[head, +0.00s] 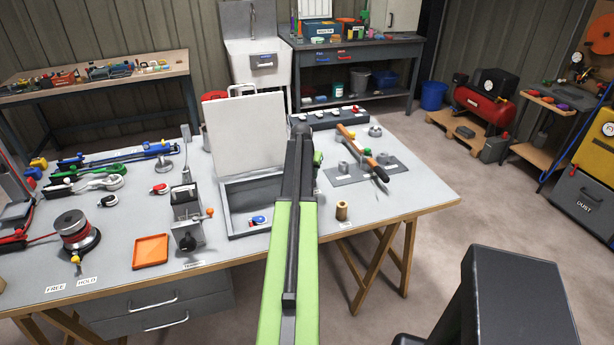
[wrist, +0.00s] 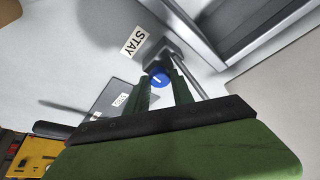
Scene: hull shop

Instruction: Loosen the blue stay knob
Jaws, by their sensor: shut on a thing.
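The blue stay knob (wrist: 158,78) shows in the wrist view, a small round knob with a white line on its face. It sits at a grey block with a thin metal rod (wrist: 187,74), beside a white label (wrist: 134,40) reading STAY. My gripper (wrist: 161,86) has its two green fingers on either side of the knob and is shut on it. In the head view my arm hides the knob, and my gripper's tips cannot be made out there. The grey box (head: 232,225) with its pale lid (head: 247,132) raised stands left of my arm.
On the bench (head: 400,205), an orange tray (head: 151,251) and a grey clamp device (head: 188,215) stand left of the box. A wooden spool (head: 341,210) and a grey plate with an orange-handled tool (head: 362,150) lie right of my arm.

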